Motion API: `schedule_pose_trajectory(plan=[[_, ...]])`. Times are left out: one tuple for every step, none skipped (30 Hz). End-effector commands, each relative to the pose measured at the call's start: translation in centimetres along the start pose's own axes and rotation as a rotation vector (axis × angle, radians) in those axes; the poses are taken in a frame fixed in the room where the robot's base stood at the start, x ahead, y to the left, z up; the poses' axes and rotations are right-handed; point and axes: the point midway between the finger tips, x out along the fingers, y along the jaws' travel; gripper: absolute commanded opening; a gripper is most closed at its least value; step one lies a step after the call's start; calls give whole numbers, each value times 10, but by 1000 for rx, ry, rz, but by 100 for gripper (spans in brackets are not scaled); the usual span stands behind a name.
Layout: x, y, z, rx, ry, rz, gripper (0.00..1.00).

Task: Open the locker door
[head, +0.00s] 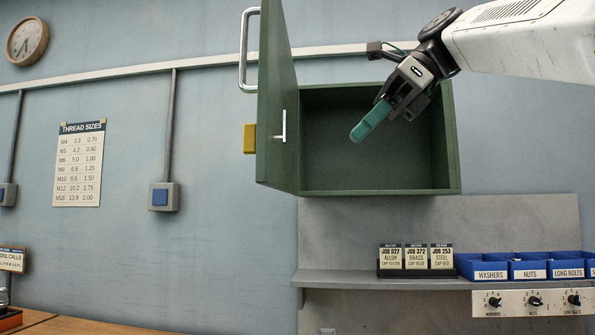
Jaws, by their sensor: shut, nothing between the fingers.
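The green locker (380,140) hangs on the wall above the shelf. Its door (277,100) stands wide open, swung out on the left side, with a silver bar handle (243,50) on its outer face and a small latch lever (282,126) on its inner face. The locker's inside looks empty. My gripper (362,131) is in front of the locker opening, its teal fingertips together and pointing down and left. It is shut and holds nothing. A gap shows between it and the door.
Below the locker, a shelf (350,279) carries job cards (416,258) in a holder and several blue bins (525,266). A yellow block (249,138) shows just left of the door. The wall farther left has a chart (79,163) and a switch box (164,197).

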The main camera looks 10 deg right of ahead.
Motion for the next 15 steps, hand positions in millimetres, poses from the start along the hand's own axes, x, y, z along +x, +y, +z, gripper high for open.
schedule_pose_trajectory(plan=[[1,1,0,17,1,0,0],[2,1,0,22,1,1,0],[4,1,0,26,1,1,0],[7,1,0,27,1,1,0],[10,1,0,27,1,1,0],[16,1,0,26,2,1,0],[21,2,0,25,2,2,0],[26,2,0,26,2,2,0],[34,2,0,25,2,4,0],[41,1,0,25,1,4,0],[47,2,0,25,2,4,0],[56,2,0,24,3,3,0],[63,2,0,24,2,3,0],[70,2,0,24,2,4,0],[78,2,0,24,2,3,0]])
